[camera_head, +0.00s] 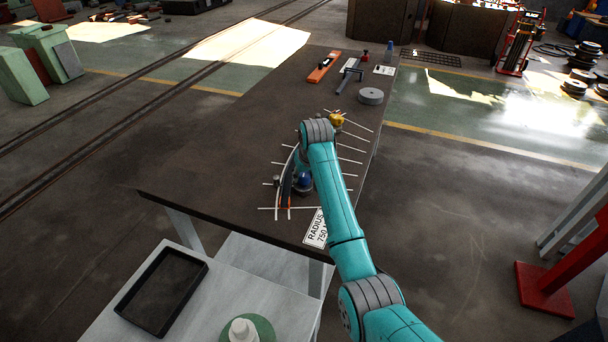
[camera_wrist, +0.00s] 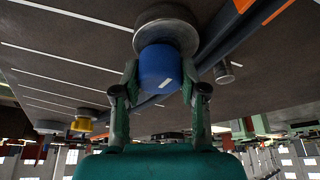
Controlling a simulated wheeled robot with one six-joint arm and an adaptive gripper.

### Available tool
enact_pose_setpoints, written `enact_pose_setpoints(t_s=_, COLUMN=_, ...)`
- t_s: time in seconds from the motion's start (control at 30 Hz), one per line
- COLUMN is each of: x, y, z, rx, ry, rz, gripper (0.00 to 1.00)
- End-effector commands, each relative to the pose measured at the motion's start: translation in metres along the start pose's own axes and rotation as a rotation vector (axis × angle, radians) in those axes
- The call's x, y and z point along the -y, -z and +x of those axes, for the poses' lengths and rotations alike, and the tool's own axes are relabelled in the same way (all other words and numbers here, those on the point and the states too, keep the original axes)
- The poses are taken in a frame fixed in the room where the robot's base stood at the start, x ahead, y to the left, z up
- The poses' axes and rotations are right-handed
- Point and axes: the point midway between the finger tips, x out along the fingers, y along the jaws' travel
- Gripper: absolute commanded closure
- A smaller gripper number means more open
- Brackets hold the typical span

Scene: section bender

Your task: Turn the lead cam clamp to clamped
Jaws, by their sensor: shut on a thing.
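A blue cam clamp knob (camera_head: 303,182) sits on the dark table, beside a curved dark bar (camera_head: 287,182). In the wrist view the blue knob (camera_wrist: 160,68) rests on a round grey base (camera_wrist: 177,19) and carries a small white mark. My gripper (camera_wrist: 160,76) is shut on this knob, one finger on each side. In the head view my arm hides the gripper and part of the clamp. A yellow clamp (camera_head: 337,120) stands farther up the table; it also shows in the wrist view (camera_wrist: 82,124). Which position the blue clamp is in, I cannot tell.
White lines radiate across the dark table (camera_head: 225,150). A radius sign (camera_head: 316,229) lies at the near edge. A grey disc (camera_head: 371,96), an orange level (camera_head: 324,68) and small tools lie at the far end. A black tray (camera_head: 163,290) is on the near bench. The table's left side is clear.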

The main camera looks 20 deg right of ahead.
Motion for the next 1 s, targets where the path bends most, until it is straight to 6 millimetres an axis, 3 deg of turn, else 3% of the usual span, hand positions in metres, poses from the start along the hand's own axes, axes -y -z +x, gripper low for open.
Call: enact_pose_setpoints(t_s=1.0, x=0.0008, y=0.0003, z=0.0, rx=0.001, ry=-0.349, rz=0.838, gripper=0.93)
